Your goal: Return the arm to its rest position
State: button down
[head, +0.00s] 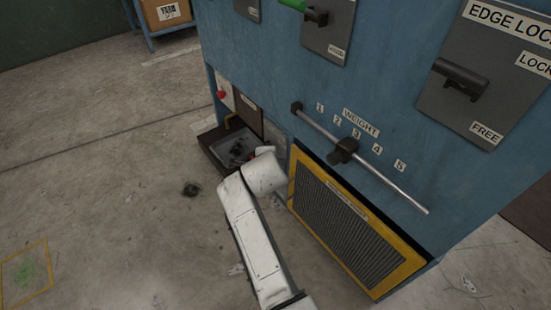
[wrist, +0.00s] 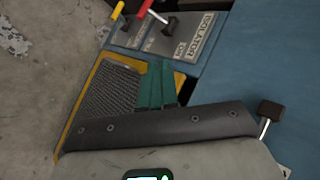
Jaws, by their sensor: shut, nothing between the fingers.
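My arm (head: 255,240) is white and reaches up from the bottom of the head view, with its bent end in front of the blue machine's lower left part. My gripper's fingers are hidden in the head view. In the wrist view my gripper (wrist: 159,70) shows as two teal fingers pressed together, shut and empty. Behind the fingers lies the yellow-framed grille (wrist: 112,88), which also shows in the head view just right of my arm (head: 350,235). Whether my arm touches the machine cannot be told.
The blue machine (head: 250,65) carries a weight rod with a dark slider (head: 343,150) and an edge lock lever (head: 460,78). An open dark tray (head: 213,150) juts out beside my arm's end. An isolator panel (wrist: 180,42) shows in the wrist view. Concrete floor (head: 100,190) at left is mostly clear.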

jog(key=s+d+f+n+g+h, duration=0.15)
jog(key=s+d+f+n, duration=0.25)
jog(key=s+d, duration=0.65)
jog(key=s+d+f+n+g+h, duration=0.1)
jog(key=s+d+f+n+g, duration=0.25)
jog(key=s+d, duration=0.65)
jog(key=s+d+n+g+y, duration=0.15)
jog(key=s+d+n, duration=0.35)
jog(key=s, duration=0.7)
jog(key=s+d+n+g, duration=0.2)
jog(key=s+d+n, duration=0.2)
jog(key=s, duration=0.8)
notch_tip(320, 180, up, 32)
jog(key=p, duration=3.1)
jog(key=shift+r+n+p, duration=0.15)
jog(key=shift+n+p, duration=0.2)
jog(key=shift+p, duration=0.05)
jog(key=c, duration=1.8)
grip_release()
